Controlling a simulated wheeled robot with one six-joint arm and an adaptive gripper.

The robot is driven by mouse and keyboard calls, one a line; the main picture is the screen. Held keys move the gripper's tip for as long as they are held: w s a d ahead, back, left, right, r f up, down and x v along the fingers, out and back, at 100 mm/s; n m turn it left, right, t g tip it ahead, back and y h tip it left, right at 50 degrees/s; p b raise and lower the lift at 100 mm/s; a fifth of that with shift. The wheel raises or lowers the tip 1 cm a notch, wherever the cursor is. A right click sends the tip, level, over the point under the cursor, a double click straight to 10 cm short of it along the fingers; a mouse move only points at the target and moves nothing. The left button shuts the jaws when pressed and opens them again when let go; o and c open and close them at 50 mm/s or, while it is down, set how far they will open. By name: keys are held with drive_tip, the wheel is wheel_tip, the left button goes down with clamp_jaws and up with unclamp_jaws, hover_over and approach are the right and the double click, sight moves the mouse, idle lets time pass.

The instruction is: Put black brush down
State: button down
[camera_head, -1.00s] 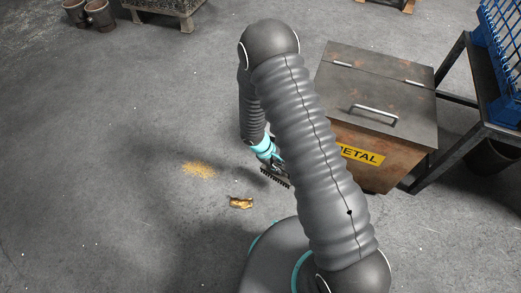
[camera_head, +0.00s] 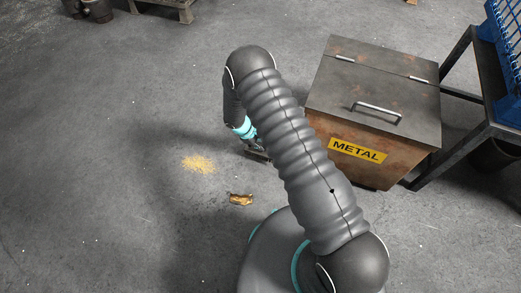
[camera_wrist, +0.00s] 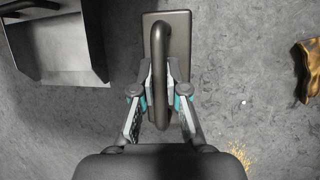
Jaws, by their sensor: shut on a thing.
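The black brush (camera_wrist: 180,45) has a dark rectangular block and a long looped handle. My gripper (camera_wrist: 162,88) is shut on the handle, with its teal-and-grey fingers on either side of it in the wrist view. In the head view my gripper (camera_head: 252,141) is low over the floor, left of the metal box, and the brush (camera_head: 258,155) shows just below it, partly behind my arm. Its bristles are hidden in the wrist view. I cannot tell whether the brush touches the floor.
A grey dustpan-like tray (camera_wrist: 68,60) lies left of the brush. A crumpled golden-brown piece (camera_head: 240,199) and a patch of yellow grains (camera_head: 198,163) lie on the floor. The rusty box marked METAL (camera_head: 375,115) stands right. The floor at left is mostly clear.

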drive_tip(key=shift+w+f, duration=0.1)
drive_tip(key=shift+f, duration=1.95)
drive_tip(key=shift+f+b, duration=0.25)
drive_tip(key=shift+b, duration=0.05)
drive_tip(key=c, duration=1.2)
unclamp_jaws()
drive_tip(key=shift+r, duration=0.1)
drive_tip(key=shift+r+p, duration=0.25)
drive_tip(key=shift+p, duration=0.15)
drive_tip(key=v, duration=1.2)
